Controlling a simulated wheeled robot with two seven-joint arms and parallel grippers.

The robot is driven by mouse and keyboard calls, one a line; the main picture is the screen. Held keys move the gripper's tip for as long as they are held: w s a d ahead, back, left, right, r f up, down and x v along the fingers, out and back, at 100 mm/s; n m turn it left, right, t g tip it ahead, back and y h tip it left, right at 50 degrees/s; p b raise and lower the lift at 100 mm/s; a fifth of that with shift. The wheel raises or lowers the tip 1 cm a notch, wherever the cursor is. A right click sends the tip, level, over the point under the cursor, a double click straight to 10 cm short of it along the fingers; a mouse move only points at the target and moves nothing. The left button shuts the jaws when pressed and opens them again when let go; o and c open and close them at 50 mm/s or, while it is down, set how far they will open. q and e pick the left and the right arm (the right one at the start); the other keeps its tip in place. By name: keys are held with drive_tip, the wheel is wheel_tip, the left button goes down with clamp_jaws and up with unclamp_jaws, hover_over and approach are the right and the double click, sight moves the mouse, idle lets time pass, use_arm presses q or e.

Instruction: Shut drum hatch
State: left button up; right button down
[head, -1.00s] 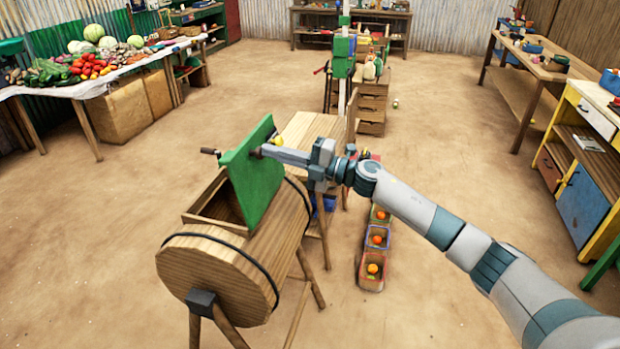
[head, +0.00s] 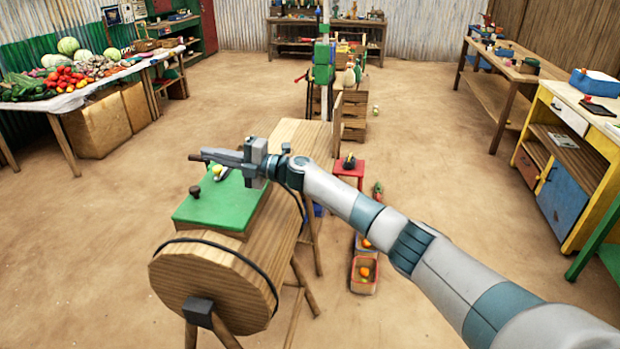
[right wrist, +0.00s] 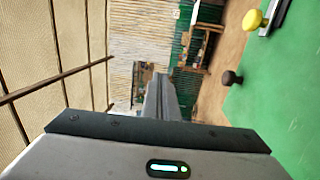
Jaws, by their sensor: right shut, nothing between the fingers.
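The wooden drum (head: 215,282) lies on its side on a wooden stand. Its green hatch (head: 222,205) lies flat over the opening on top, with a dark knob (head: 194,191) near its left edge. The hatch looks down on its frame. My right gripper (head: 198,157) is shut and empty above the far part of the hatch, pointing left. My left gripper is not in view.
Small crates with orange fruit (head: 364,272) stand on the floor right of the drum. A produce table (head: 70,100) is at the left and a yellow cabinet (head: 560,150) at the right.

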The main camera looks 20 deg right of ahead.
drive_tip(key=w+a+h, duration=0.1)
drive_tip(key=a, duration=0.1)
drive_tip(key=g+h+p, duration=0.2)
drive_tip(key=h+p, duration=0.1)
hover_over(193, 189)
drive_tip(key=shift+s+d+f, duration=0.1)
drive_tip(key=shift+d+f, duration=0.05)
drive_tip(key=shift+f, duration=1.05)
drive_tip(key=shift+s+d+f, duration=0.1)
drive_tip(key=shift+f, duration=1.1)
drive_tip(key=shift+s+d+f, duration=0.1)
drive_tip(key=shift+d+f, duration=0.05)
drive_tip(key=shift+f, duration=1.05)
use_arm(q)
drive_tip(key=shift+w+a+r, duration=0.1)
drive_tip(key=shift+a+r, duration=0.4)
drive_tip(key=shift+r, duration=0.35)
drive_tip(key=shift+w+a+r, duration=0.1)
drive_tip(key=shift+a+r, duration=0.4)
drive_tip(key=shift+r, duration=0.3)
use_arm(e)
drive_tip(key=shift+w+a+f+g+h, duration=0.2)
drive_tip(key=shift+a+f+g, duration=0.1)
drive_tip(key=shift+f, duration=0.3)
drive_tip(key=shift+w+a+f+g+h, duration=0.1)
drive_tip(key=shift+a+f+g+h, duration=0.15)
drive_tip(key=shift+f, duration=0.3)
drive_tip(key=shift+d, duration=0.15)
